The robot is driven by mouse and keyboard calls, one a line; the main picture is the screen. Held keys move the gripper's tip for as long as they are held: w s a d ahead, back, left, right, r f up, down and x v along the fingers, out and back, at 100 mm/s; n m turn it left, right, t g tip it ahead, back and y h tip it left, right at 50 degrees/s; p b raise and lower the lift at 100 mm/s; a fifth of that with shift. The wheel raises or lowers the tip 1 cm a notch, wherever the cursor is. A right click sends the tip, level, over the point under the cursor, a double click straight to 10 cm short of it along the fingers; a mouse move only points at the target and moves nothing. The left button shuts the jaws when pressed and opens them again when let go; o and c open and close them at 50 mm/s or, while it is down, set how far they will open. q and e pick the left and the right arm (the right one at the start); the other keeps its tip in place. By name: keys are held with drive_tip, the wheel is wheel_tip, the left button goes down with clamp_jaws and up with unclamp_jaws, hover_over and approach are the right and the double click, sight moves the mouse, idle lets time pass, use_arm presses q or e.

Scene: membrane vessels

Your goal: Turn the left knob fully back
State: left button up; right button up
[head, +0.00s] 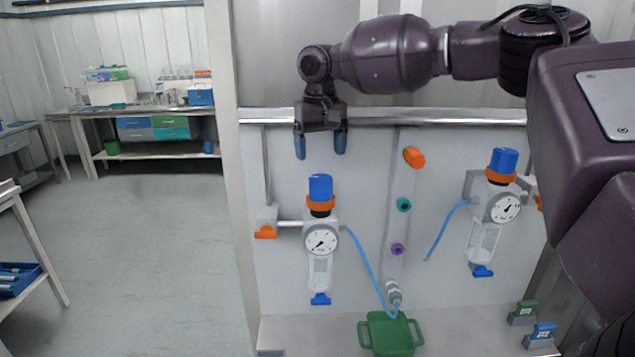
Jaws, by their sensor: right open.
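The left knob (320,187) is a blue cap above an orange ring, on top of the left vessel (320,270) with its round gauge (320,240). The gauge needle is too small to read surely. My right gripper (320,152) points down in front of the wall panel. Its two blue fingertips are apart and empty, and in the picture they are just above the left knob, not touching it. A matching right knob (503,161) tops the right vessel (484,240). My left gripper is not in view.
A metal rail (450,116) crosses behind my right gripper. Between the vessels is a strip with orange (414,157), teal (403,205) and purple (397,249) fittings. Blue tubes hang from both vessels. A green tray (417,330) sits below. Open floor lies left.

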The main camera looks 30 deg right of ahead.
sight(320, 177)
wheel_tip(320, 177, down, 9)
drive_tip(key=shift+w+r, duration=0.15)
idle(0.4)
drive_tip(key=c, duration=0.9)
